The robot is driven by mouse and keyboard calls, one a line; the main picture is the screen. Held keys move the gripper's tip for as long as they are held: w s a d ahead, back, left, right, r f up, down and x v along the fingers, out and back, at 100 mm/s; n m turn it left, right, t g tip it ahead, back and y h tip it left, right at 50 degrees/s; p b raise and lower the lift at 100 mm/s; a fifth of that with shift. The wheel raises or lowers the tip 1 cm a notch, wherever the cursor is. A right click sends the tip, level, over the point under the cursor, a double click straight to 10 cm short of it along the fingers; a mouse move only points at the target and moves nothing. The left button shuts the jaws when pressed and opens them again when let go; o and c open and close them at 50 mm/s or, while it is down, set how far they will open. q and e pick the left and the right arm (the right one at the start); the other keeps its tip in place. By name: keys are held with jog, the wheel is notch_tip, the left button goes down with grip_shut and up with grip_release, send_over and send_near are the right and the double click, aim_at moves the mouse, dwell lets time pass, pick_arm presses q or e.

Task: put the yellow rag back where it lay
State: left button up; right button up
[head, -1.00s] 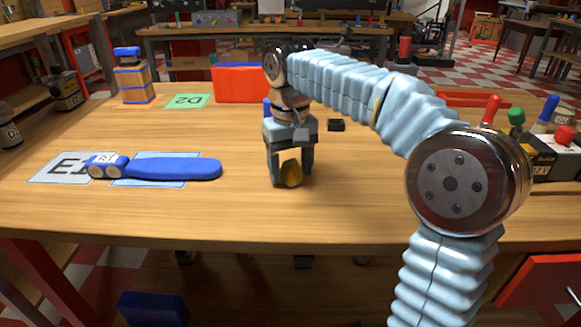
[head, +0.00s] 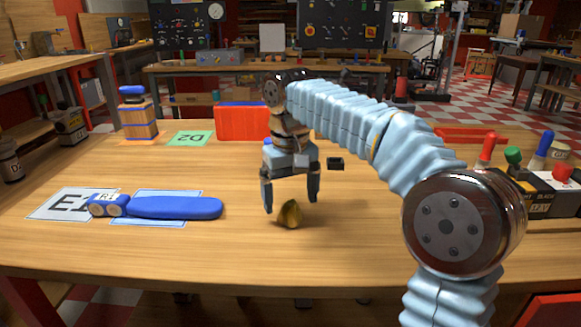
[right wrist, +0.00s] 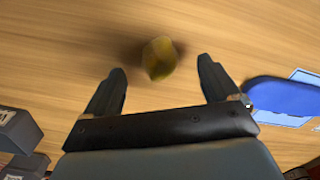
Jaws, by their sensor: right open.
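The yellow rag (head: 290,214) is a small crumpled lump lying on the wooden table, right of the blue tool. It also shows in the right wrist view (right wrist: 159,58), just beyond the fingertips and between their lines. My right gripper (head: 291,207) is open and empty, with its fingers pointing down just above and behind the rag. In the right wrist view the two fingers (right wrist: 160,75) are spread wide and do not touch the rag. My left gripper is not in view.
A blue tool labelled R1 (head: 170,207) lies left on white and light-blue mats. A red box (head: 243,123), a green D2 card (head: 190,138) and a wooden block tower (head: 138,117) stand behind. A small black piece (head: 335,163) lies behind right. Bare table surrounds the rag.

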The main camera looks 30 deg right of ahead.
aim_at(291, 202)
notch_tip(291, 202, up, 9)
jog(key=p, duration=0.2)
